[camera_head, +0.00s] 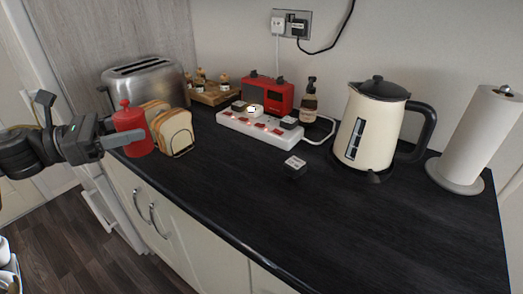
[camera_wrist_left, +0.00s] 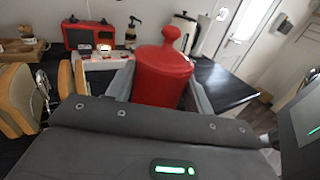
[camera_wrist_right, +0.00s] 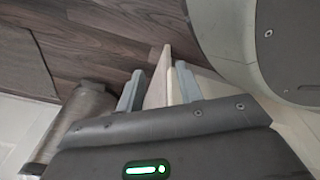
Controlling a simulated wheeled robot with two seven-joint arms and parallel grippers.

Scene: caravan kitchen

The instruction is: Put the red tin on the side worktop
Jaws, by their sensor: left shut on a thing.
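The red tin (camera_head: 132,130) has a domed lid with a knob and is upright at the left front end of the dark worktop (camera_head: 300,215). My left gripper (camera_head: 122,139) is shut on the tin from the left. In the left wrist view the tin (camera_wrist_left: 160,76) sits between the two fingers. I cannot tell whether its base touches the worktop.
A toast rack with bread (camera_head: 177,133) is close beside the tin, with a toaster (camera_head: 145,82) behind. A socket strip (camera_head: 258,126), red radio (camera_head: 267,92), brown bottle (camera_head: 309,104), small black box (camera_head: 294,165), kettle (camera_head: 372,125) and paper roll (camera_head: 482,135) stand farther right. The front middle is clear.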

